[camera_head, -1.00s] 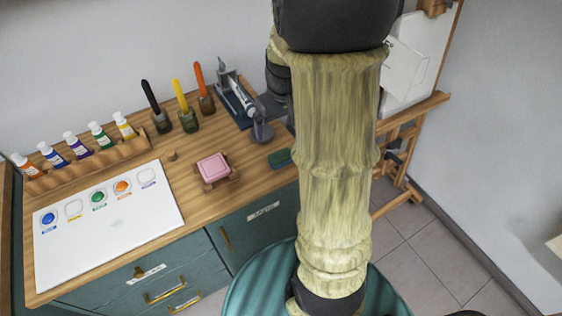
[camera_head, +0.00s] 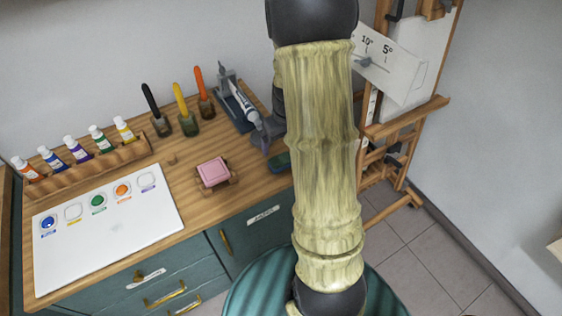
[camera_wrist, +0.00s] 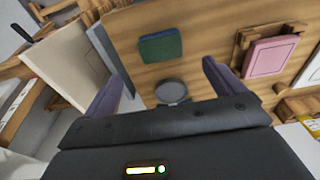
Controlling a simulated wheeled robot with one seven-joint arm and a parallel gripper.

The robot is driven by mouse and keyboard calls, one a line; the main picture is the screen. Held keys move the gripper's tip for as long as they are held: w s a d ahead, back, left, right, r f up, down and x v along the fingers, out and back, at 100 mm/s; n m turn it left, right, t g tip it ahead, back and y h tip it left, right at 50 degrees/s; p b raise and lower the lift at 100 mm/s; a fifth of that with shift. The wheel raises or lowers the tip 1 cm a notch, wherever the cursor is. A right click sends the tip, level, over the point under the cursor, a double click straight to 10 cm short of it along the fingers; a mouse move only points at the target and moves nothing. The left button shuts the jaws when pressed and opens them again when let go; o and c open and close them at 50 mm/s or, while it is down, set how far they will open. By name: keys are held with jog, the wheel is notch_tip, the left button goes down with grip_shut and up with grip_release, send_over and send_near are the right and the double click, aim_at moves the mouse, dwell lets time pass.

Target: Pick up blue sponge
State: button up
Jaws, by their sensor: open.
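A small sponge-like block (camera_head: 280,162), dark blue-green, lies on the right part of the wooden desk (camera_head: 190,200), partly hidden by my arm. In the wrist view the block (camera_wrist: 160,47) shows a green face with blue edges, beyond my fingertips and roughly between them. My gripper (camera_wrist: 161,72) has its two purple-grey fingers spread wide, with nothing held between them. In the head view my gripper (camera_head: 263,137) is mostly hidden by my arm, and one finger shows just left of and behind the block.
A pink block on a small wooden holder (camera_head: 214,173) sits left of the sponge. A round grey disc (camera_wrist: 171,91) shows between my fingers. An easel (camera_head: 405,128) stands right.

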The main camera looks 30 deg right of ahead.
send_over(281, 160)
jog(key=shift+s+d+f, duration=0.1)
jog(key=shift+s+f, duration=0.05)
jog(key=shift+f, duration=0.95)
jog(key=shift+s+f, duration=0.1)
jog(key=shift+f, duration=0.95)
jog(key=shift+w+f+p, duration=0.15)
jog(key=shift+f+p, duration=0.15)
jog(key=shift+f, duration=1)
jog(key=shift+w+f+p, duration=0.1)
jog(key=shift+f+p, duration=0.2)
jog(key=shift+f, duration=1)
jog(key=shift+c, duration=0.4)
jog(key=c, duration=1)
jog(key=shift+c, duration=0.2)
notch_tip(281, 160, up, 10)
jog(key=shift+b, duration=0.35)
